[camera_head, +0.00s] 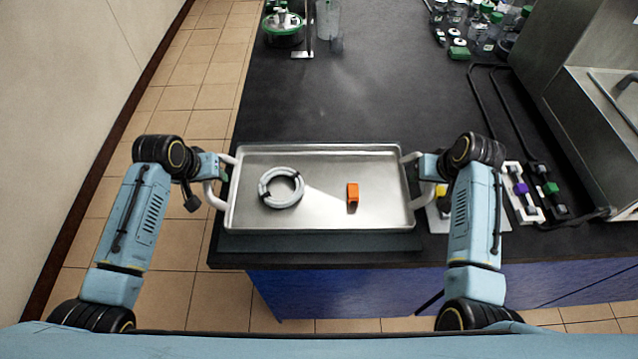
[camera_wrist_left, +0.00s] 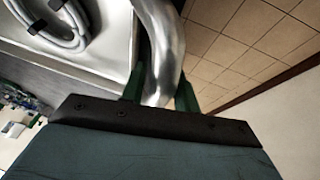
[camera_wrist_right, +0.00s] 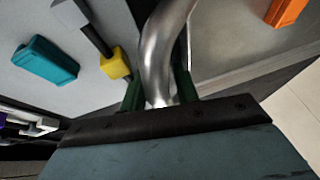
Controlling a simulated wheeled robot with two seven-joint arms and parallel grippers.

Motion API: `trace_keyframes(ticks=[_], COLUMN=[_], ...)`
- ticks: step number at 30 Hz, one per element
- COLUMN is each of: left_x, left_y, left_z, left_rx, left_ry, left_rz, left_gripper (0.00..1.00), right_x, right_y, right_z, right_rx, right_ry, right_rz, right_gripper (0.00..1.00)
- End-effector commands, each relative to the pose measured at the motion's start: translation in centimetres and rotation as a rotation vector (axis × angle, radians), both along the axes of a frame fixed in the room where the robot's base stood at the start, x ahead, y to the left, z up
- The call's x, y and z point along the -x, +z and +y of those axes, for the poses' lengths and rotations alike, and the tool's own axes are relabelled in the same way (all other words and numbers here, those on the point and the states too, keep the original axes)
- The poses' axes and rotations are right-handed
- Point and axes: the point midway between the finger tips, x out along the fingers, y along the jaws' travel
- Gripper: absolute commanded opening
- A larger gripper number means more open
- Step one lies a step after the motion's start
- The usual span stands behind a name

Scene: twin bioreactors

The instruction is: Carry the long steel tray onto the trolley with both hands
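The long steel tray (camera_head: 330,215) lies level near the front edge of the dark bench, above a dark slab (camera_head: 320,242). It bears a grey coiled hose (camera_head: 267,200) and an orange block (camera_head: 352,193). My left gripper (camera_head: 222,168) is at the tray's left handle (camera_head: 208,193). In the left wrist view, its green fingers flank the handle (camera_wrist_left: 165,50) closely on both sides. My right gripper (camera_head: 418,168) is at the right handle, and its fingers flank that handle (camera_wrist_right: 158,50) likewise. I cannot tell whether the tray touches the slab. No trolley is recognisable.
The black bench top (camera_head: 370,90) is clear behind the tray. A green-lidded vessel (camera_head: 284,28) stands at the back left, with several bottles at the back right. A rack with coloured parts (camera_head: 522,190) is to the right. Tiled floor (camera_head: 190,105) is free on the left.

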Motion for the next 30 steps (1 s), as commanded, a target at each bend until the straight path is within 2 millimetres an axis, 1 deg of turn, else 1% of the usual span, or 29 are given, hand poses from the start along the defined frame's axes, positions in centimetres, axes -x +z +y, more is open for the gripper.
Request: trace_keyframes(ticks=[4, 5, 9, 12, 23, 30], left_x=[0.01, 0.01, 0.02, 0.02, 0.03, -0.06], left_y=[0.02, 0.02, 0.03, 0.03, 0.03, 0.4], left_z=[-0.02, -0.02, -0.01, -0.01, -0.02, -0.02], left_rx=[0.0, 0.0, 0.0, 0.0, 0.001, 0.001], left_ry=[0.0, 0.0, 0.0, 0.0, -0.001, 0.0], left_rz=[0.0, 0.0, 0.0, 0.0, 0.001, -0.003], left_gripper=[0.31, 0.29, 0.11, 0.0, 0.0, 0.0], right_x=[-0.01, 0.0, 0.01, 0.01, 0.02, -0.08], right_y=[0.04, 0.03, 0.04, 0.04, 0.05, 0.42], right_z=[0.0, 0.0, 0.0, 0.0, 0.01, 0.02], right_rx=[0.0, 0.0, 0.0, 0.0, -0.001, -0.001], right_ry=[0.0, 0.0, 0.0, 0.0, 0.0, 0.0], right_rz=[0.0, 0.0, 0.0, 0.0, 0.0, -0.003], right_gripper=[0.31, 0.29, 0.11, 0.0, 0.0, 0.0])
